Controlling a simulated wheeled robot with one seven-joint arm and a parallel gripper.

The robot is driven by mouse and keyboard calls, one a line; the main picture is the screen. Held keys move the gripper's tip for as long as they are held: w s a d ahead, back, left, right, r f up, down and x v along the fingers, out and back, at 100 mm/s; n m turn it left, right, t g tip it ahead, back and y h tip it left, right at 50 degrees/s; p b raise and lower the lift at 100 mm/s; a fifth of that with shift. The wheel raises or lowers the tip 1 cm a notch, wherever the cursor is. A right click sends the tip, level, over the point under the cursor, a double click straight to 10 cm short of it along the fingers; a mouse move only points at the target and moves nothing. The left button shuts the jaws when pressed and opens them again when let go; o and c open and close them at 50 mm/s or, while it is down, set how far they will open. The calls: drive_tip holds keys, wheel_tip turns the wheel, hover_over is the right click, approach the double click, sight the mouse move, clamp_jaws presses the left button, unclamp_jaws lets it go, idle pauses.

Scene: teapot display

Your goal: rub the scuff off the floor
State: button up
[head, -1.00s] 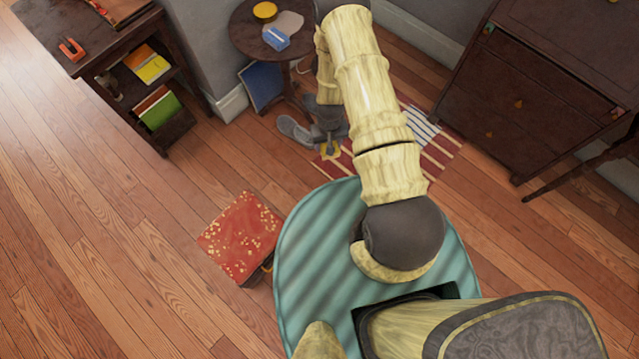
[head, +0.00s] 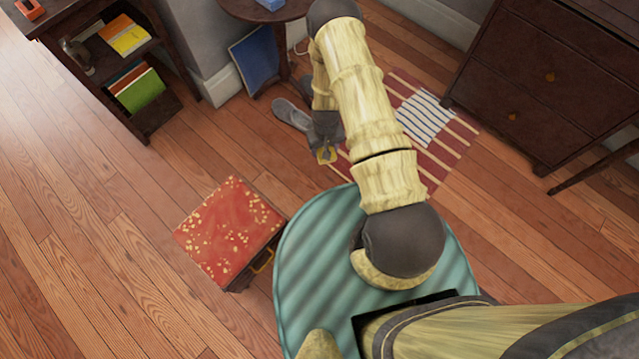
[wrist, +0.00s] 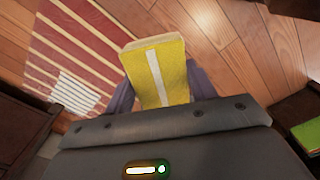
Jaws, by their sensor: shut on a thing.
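My gripper (wrist: 160,92) is shut on a yellow block-like thing (wrist: 175,78) with a white stripe and a pale far edge. The grey fingers show on both sides of it. In the head view my gripper (head: 326,140) points down near the rug, and the yellow thing (head: 327,156) shows small at its tip. Bare plank floor (wrist: 225,58) lies beyond it in the wrist view. I cannot make out a scuff in either view; my arm and the held thing hide part of the floor. I cannot tell whether the yellow thing touches the floor.
A red striped rug (head: 450,150) bears a pale striped patch (head: 425,117). A grey slipper-like thing (head: 292,114) lies left of my gripper. A red speckled case (head: 228,232) sits on the floor. A shelf (head: 150,125), round table (head: 262,14) and cabinet (head: 535,85) stand behind. Floor at left is clear.

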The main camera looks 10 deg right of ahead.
wheel_tip(320, 180, down, 29)
drive_tip(key=w+a+b, duration=0.1)
drive_tip(key=w+b, duration=0.1)
drive_tip(key=b, duration=2.4)
drive_tip(key=shift+a, duration=0.15)
drive_tip(key=shift+s, duration=0.15)
drive_tip(key=shift+f, duration=0.1)
